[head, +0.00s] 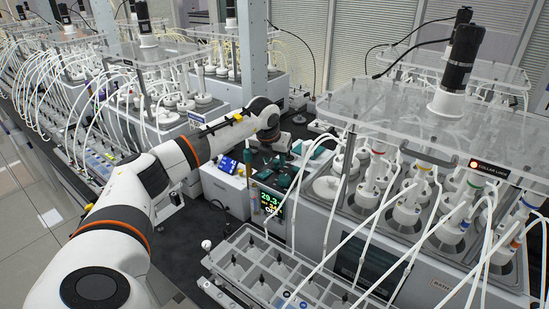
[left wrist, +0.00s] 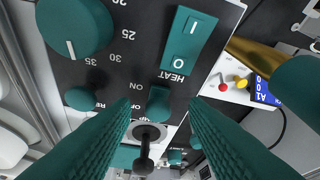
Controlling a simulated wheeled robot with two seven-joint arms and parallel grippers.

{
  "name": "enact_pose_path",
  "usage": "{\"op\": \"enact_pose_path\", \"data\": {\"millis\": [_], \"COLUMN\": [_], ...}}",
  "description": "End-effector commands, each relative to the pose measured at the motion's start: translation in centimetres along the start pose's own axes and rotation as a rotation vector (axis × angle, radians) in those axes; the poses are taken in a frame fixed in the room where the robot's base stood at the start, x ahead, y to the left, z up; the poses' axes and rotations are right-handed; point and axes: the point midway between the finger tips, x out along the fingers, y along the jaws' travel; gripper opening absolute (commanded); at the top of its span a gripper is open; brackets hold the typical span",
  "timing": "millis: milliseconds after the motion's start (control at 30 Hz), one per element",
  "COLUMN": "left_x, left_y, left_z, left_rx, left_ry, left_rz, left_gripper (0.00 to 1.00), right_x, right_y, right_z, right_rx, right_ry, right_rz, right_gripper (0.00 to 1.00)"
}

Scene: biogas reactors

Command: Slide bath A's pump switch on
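The left wrist view looks closely at a dark control panel (left wrist: 125,65). A small green switch knob (left wrist: 158,103) sits beside ON and OFF lettering, which is partly covered; I cannot tell its setting for sure. My left gripper (left wrist: 155,128) is open, with one green ridged finger on each side of this knob and no clear contact. In the head view my left arm reaches over the control unit with the lit display (head: 272,203), at the left end of a bath (head: 440,285) with a partly readable BATH label. My left gripper (head: 276,178) is small and partly hidden there. My right gripper is out of view.
A green dial (left wrist: 75,27), a HEAT rocker (left wrist: 187,40) and a dark post with a metal collar (left wrist: 147,138) are close to the fingers. A rack (head: 280,270) stands in front. White tubes (head: 375,225) hang at the right. A blue-screened box (head: 225,185) stands left.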

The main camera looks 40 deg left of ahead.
Motion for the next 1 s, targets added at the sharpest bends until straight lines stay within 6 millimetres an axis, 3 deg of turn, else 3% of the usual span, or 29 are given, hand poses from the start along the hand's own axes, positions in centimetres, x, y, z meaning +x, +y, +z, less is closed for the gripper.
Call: {"op": "enact_pose_path", "data": {"millis": [267,700,1000], "left_x": [-1.0,-9.7,-12.1], "left_y": [0.1,0.0,-0.1], "left_z": [-0.1,0.1,0.1], "left_rx": [0.0,0.0,0.0], "left_ry": [0.005,0.006,0.002], "left_rz": [0.003,0.002,0.0], "left_gripper": [0.41,0.41,0.41], "right_x": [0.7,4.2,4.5], "right_y": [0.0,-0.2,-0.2], "right_z": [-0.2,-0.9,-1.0], "right_rx": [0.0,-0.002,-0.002], "right_ry": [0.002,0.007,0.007], "right_rz": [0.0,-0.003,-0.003], "right_gripper": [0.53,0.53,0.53]}}
